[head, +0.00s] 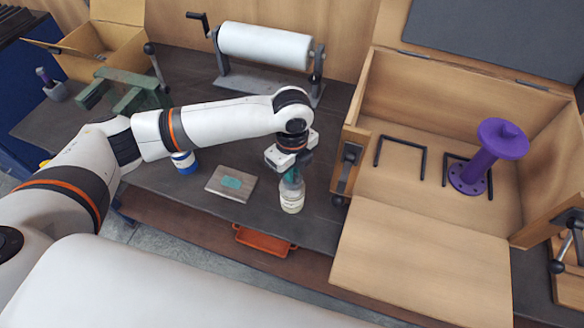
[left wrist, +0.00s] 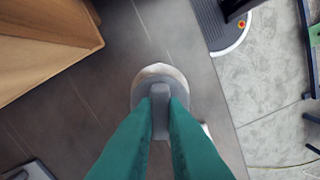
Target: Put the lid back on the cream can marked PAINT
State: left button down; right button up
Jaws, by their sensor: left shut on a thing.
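The cream can (head: 291,200) stands upright near the front edge of the dark bench, left of the wooden box; its marking is too small to read. My left gripper (head: 292,174) points down directly over the can's top. In the left wrist view its teal fingers (left wrist: 161,112) are shut on the upright grey grip of the lid (left wrist: 160,90). The lid's round grey disc lies over the can, with a pale rim showing at its far side. The fingers hide part of the lid, and I cannot tell whether it is fully seated. My right gripper is not in view.
The open wooden box (head: 395,255) with a purple flanged pipe (head: 486,160) stands close on the right. A board with a teal patch (head: 231,184) and a blue-and-white can (head: 184,162) are to the left. A white roll (head: 265,46) stands behind.

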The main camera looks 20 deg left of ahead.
pick_arm(q)
jog(key=c, duration=1.4)
grip_release()
jog(key=shift+o, duration=0.3)
jog(key=o, duration=0.4)
jog(key=shift+r+p, duration=2.8)
jog(key=shift+p, duration=0.3)
